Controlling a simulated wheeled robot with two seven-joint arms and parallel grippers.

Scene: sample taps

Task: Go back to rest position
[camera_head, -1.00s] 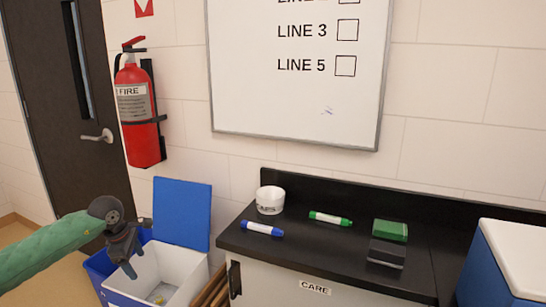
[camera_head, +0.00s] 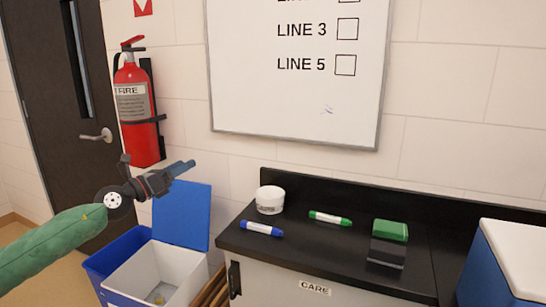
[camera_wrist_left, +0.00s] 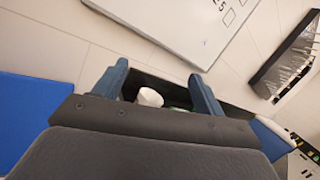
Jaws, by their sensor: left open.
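My left arm, in a green sleeve, comes in from the left in the head view. Its gripper (camera_head: 183,168) is raised in front of the wall, above the blue lid of the open cooler, pointing right. In the left wrist view its two blue-grey fingers (camera_wrist_left: 159,90) stand apart with nothing held between them. A white cup (camera_wrist_left: 150,97) shows beyond the fingers, well away from them. My right gripper is in neither view.
An open blue-and-white cooler (camera_head: 128,270) stands below the gripper. A fire extinguisher (camera_head: 137,110) hangs on the wall behind. The black counter (camera_head: 290,245) holds the cup (camera_head: 270,200), blue marker (camera_head: 262,228), green marker (camera_head: 330,218) and green eraser (camera_head: 390,230). A whiteboard (camera_head: 300,100) hangs above.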

